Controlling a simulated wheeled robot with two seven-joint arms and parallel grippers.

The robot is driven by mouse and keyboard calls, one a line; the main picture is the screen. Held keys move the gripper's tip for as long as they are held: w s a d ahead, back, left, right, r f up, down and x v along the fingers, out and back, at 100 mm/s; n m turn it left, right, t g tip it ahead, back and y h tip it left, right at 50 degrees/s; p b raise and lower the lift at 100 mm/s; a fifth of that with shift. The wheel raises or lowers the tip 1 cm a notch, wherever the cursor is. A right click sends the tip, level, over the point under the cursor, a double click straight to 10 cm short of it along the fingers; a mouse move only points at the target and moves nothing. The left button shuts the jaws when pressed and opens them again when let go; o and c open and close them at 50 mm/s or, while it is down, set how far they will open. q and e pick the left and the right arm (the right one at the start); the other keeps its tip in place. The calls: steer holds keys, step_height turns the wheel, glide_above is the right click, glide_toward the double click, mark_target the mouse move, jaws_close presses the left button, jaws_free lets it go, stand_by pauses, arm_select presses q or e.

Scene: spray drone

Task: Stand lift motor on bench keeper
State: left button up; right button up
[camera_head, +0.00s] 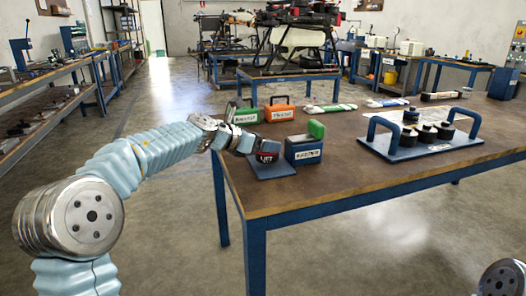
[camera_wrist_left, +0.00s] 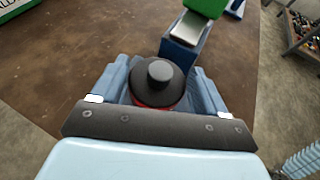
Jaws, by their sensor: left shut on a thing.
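My left gripper (camera_head: 254,150) reaches over the near left corner of the bench and is shut on a dark motor (camera_head: 267,156) with a red band and a white-lettered label. In the left wrist view the motor (camera_wrist_left: 158,82) appears as a black round body with a raised round knob, between the fingers (camera_wrist_left: 158,95). A flat blue plate (camera_head: 274,172), possibly the bench keeper, lies on the bench below the motor. I cannot tell whether the motor touches the plate. My right gripper is out of view.
A blue box with a green top (camera_head: 304,152) stands close right of the motor. A blue two-handled tray (camera_head: 400,151) holds several dark motors farther right. Green (camera_head: 244,116) and orange (camera_head: 279,114) cases stand behind. The bench's (camera_head: 350,182) front middle is clear.

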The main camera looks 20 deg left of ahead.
arm_select(q)
steer(key=shift+f, duration=0.8)
steer(key=shift+f, duration=0.1)
steer(key=o, duration=1.5)
steer(key=v, duration=1.2)
steer(key=shift+b, duration=0.35)
